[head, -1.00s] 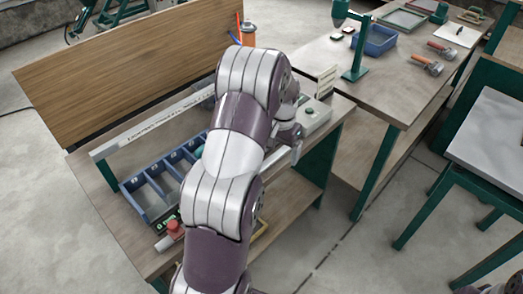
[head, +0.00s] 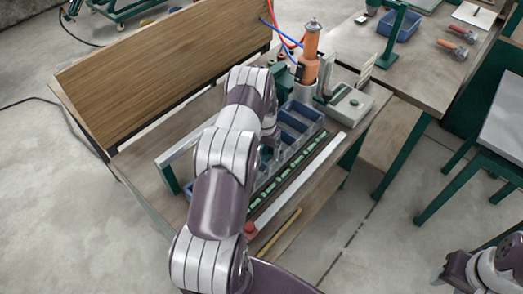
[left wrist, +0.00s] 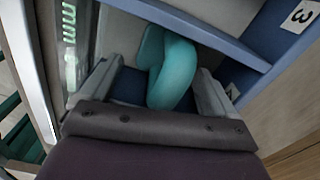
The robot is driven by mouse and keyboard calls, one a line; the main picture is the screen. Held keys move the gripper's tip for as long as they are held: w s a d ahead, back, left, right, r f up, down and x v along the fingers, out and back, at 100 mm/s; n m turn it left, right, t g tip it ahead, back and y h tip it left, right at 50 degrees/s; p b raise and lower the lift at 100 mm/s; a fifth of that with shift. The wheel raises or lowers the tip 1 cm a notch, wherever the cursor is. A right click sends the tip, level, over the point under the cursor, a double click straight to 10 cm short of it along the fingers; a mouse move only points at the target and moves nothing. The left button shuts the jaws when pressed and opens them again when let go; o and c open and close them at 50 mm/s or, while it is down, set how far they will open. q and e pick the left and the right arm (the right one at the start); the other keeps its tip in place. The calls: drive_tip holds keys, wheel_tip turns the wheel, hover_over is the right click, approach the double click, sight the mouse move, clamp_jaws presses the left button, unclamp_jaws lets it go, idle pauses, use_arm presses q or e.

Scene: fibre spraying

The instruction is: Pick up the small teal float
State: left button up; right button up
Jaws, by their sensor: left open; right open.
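The small teal float (left wrist: 176,70) is a curved, ring-like piece in the left wrist view. It lies in a compartment of the blue divided bin. My left gripper (left wrist: 157,82) is open, with one finger on each side of the float; I cannot tell whether they touch it. In the head view my left gripper (head: 270,145) is down at the bin, and my arm hides the float there. My right gripper (head: 440,275) is open and empty at the lower right edge, away from the table.
An orange spray tool (head: 311,55) with hoses stands behind. A wooden backboard (head: 165,70) and white rail (head: 298,180) flank the bin. A red button (head: 250,228) sits in front.

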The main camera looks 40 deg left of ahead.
use_arm(q)
drive_tip(key=shift+s+a, duration=0.1)
drive_tip(key=shift+a, duration=0.1)
drive_tip(key=c, duration=0.4)
drive_tip(key=shift+d+r, duration=0.1)
drive_tip(key=c, duration=0.5)
drive_tip(key=shift+d, duration=0.15)
drive_tip(key=c, duration=0.3)
